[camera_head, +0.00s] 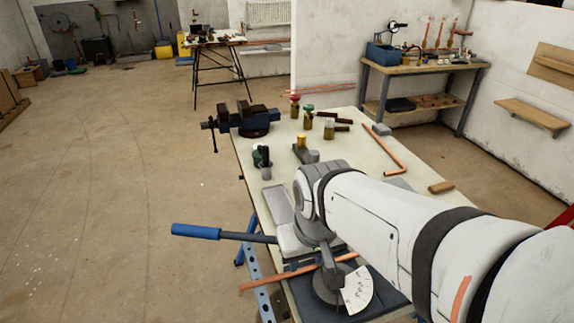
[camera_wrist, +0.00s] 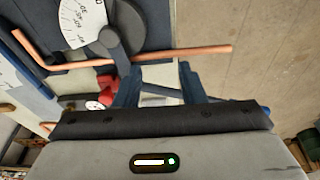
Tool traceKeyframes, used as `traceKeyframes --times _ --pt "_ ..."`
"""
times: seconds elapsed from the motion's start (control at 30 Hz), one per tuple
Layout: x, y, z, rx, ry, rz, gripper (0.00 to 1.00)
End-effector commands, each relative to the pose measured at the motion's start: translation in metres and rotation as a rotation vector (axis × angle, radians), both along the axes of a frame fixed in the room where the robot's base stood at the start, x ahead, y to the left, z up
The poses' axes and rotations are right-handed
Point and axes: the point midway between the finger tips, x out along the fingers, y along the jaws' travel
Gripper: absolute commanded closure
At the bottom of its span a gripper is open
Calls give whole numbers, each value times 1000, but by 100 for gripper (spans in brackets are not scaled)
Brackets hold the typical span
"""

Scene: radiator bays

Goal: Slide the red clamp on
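My gripper (camera_wrist: 160,80) shows in the wrist view with its two dark blue fingers apart and a pale surface between them. I see nothing held at the tips. In the head view its fingers are hidden behind my arm. A small red object (camera_wrist: 105,88) shows left of the fingers in the wrist view, partly covered; I cannot tell whether it is the red clamp. A copper pipe (camera_wrist: 190,51) runs across just beyond the fingertips. It also shows in the head view (camera_head: 262,283), at the pipe bender with a white dial (camera_head: 357,290).
A blue-handled lever (camera_head: 197,231) sticks out left over the floor, close to my gripper. Floor on the left is clear.

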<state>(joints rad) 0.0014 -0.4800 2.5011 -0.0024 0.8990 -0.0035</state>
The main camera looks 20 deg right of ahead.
Motion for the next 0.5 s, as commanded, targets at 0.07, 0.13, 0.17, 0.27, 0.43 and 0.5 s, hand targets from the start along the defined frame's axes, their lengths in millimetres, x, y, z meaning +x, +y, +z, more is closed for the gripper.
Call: traceKeyframes --times 0.07,0.13,0.17,0.27,0.43,0.5 --pt "0 0 0 0 0 0 64" --pt "0 0 0 0 0 0 64" --pt "0 0 0 0 0 0 64" --pt "0 0 0 0 0 0 60" --pt "12 -7 10 -5 23 11 52" --pt "25 -12 18 -8 46 19 52"
